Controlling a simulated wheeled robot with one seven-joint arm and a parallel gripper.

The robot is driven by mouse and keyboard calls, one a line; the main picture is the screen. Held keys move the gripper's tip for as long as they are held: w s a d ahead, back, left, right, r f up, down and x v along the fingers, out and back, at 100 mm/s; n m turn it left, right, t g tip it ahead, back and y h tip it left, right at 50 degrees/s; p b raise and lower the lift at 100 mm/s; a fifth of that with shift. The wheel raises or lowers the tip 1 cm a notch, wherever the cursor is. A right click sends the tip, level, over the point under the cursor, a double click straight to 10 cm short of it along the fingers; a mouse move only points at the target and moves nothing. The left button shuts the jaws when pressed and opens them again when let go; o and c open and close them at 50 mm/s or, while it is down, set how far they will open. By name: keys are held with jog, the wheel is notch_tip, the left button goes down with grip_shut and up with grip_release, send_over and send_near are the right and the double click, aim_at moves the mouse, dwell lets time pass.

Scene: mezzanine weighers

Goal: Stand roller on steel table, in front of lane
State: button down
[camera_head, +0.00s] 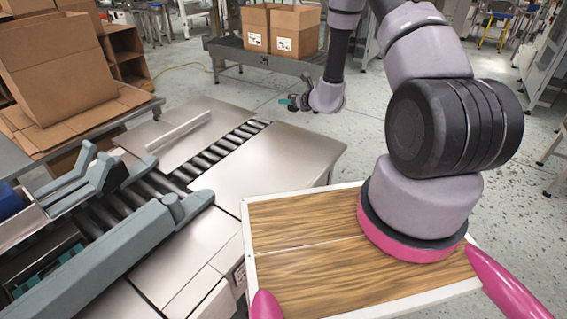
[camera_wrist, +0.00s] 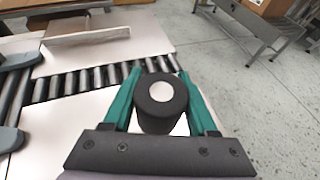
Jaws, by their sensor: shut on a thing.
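My gripper (camera_head: 291,101) has teal fingers and is shut on the roller (camera_wrist: 160,100), a dark cylinder with a pale disc on its end. In the wrist view the roller sits between both fingers, its disc end facing the camera. In the head view the held roller is too small to make out clearly. The steel table (camera_head: 282,158) has flat bright panels, also in the wrist view (camera_wrist: 70,125). The lane (camera_head: 228,142) of dark rollers runs between them. My gripper is in the air, beyond the table's far right corner in the head view.
Grey guide arms (camera_head: 140,235) flank the lane at left. A thin pale bar (camera_head: 178,131) lies on the far panel. Cardboard boxes (camera_head: 55,80) stand at left, and a bench with two cartons (camera_head: 282,30) stands behind. The near right panel is bare.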

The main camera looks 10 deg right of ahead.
send_over(281, 158)
jog(key=shift+n, duration=0.3)
notch_tip(281, 158, down, 19)
jog(key=shift+s+a+f, duration=0.1)
jog(key=shift+f, duration=2.3)
jog(key=shift+f, duration=0.15)
jog(key=shift+c, duration=1)
grip_release()
jog(key=v, duration=1.2)
jog(key=shift+r, duration=0.2)
